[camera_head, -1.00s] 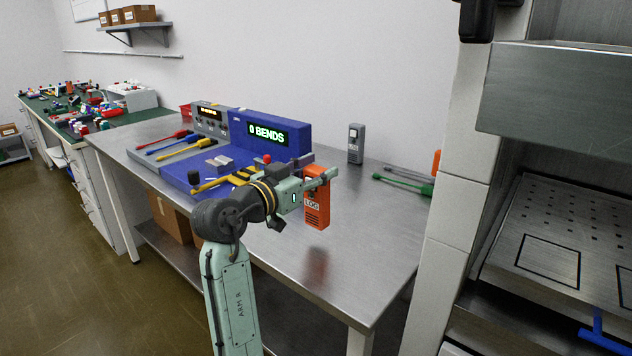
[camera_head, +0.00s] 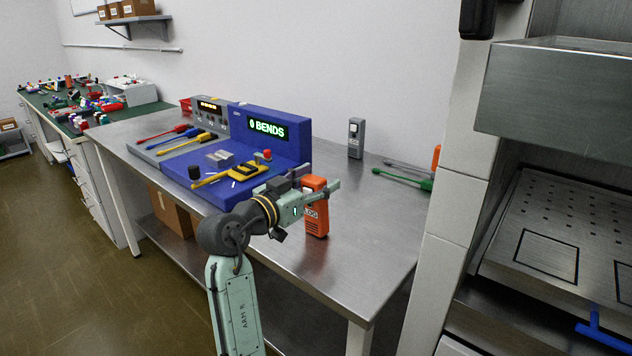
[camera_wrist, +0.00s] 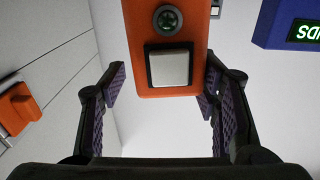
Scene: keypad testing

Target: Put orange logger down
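The orange logger (camera_head: 317,215), marked with LOG lettering, stands upright on the steel table (camera_head: 365,235). In the wrist view the logger (camera_wrist: 172,84) shows a pale square button and a dark round knob between the finger pads. My gripper (camera_head: 319,179) is around its upper part, with its fingers spread. In the wrist view a gap shows beside the left pad; the right pad is close to or overlaps the logger's edge, and I cannot tell if they touch. The logger's left side is partly hidden by my gripper in the head view.
A blue test console (camera_head: 273,140) reading "0 BENDS" stands left of the logger, with a yellow tool (camera_head: 235,176) on it. A grey handheld device (camera_head: 356,138) stands at the back. A green-handled tool (camera_head: 405,179) lies at the right. The table's front right is clear.

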